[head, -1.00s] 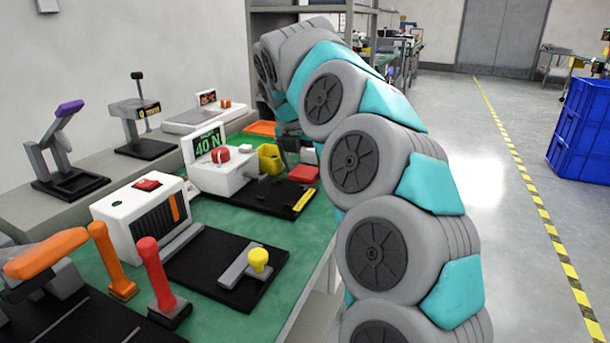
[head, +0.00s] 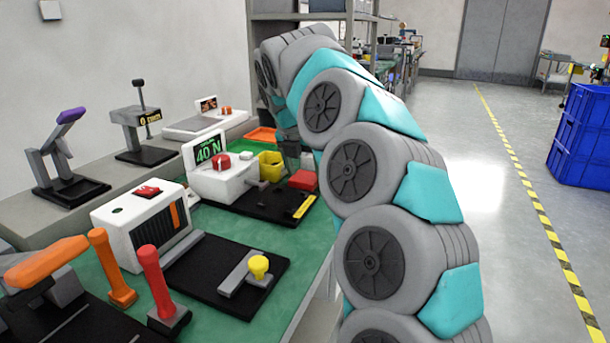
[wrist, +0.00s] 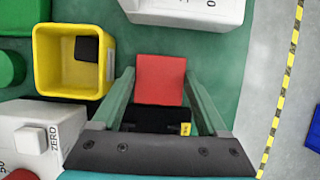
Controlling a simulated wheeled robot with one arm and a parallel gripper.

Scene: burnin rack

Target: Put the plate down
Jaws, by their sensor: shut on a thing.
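The plate is red and squarish (wrist: 160,80). In the wrist view it lies between the two fingertips of my gripper (wrist: 160,82), which is shut on it. In the head view the red plate (head: 303,180) shows just beyond the black base of the 40 N gauge (head: 275,203).
A yellow open bin (wrist: 38,60) with a black piece inside stands left of my gripper; a green round thing (wrist: 10,68) is beyond it. A white device with a ZERO button (wrist: 35,135) is at lower left. Green bench top (wrist: 215,60) is bare to the right.

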